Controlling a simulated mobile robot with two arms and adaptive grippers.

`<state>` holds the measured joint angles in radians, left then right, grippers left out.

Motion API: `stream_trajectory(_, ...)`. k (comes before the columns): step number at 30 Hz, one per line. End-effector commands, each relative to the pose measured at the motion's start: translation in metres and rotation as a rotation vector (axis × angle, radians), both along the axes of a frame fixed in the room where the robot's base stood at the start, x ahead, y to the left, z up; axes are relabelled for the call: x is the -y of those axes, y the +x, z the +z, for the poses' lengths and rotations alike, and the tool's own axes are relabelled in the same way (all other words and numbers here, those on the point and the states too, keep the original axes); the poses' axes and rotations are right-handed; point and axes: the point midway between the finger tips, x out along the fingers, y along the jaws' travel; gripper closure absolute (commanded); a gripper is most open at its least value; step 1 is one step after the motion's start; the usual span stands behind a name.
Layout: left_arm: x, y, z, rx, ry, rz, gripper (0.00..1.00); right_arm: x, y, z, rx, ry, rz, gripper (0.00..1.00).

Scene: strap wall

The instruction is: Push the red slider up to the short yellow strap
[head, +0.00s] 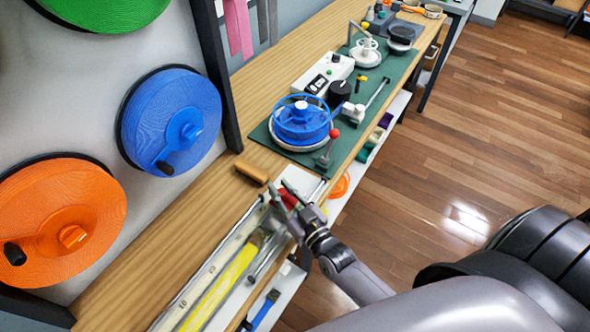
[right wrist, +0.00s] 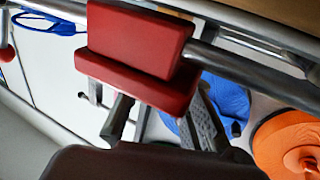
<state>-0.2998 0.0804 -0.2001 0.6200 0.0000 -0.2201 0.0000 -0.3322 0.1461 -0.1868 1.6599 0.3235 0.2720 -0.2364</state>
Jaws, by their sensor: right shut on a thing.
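The red slider (head: 288,199) is at the far end of a long, shallow frame with metal rails on the wooden bench. In the right wrist view the slider (right wrist: 138,45) is a stepped red block on a round metal rail (right wrist: 245,72). My right gripper (head: 291,208) is shut on the slider, and its fingers partly hide it in the head view. In the wrist view the fingers (right wrist: 160,118) reach the slider's lower part. A yellow strap (head: 222,288) lies lengthwise in the frame, nearer the camera and apart from the slider. My left gripper is out of view.
A wooden block (head: 251,172) lies just beyond the frame's far end. A green mat (head: 290,155) with a blue reel (head: 301,122) is further back. Blue (head: 172,122) and orange (head: 62,222) wall reels stand left. A blue-handled brush (head: 265,309) lies below right.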

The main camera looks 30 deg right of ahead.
Motion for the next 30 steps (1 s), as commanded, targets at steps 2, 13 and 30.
stream_trajectory(2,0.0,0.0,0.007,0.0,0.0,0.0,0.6,-0.017,-0.01,0.002,-0.004,0.006,-0.001,1.0)
stream_trajectory(13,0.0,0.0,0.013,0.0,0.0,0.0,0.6,-0.054,-0.031,0.0,-0.001,0.0,0.0,1.0)
stream_trajectory(30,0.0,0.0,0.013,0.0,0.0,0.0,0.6,-0.056,-0.033,-0.001,-0.002,0.0,0.002,0.64)
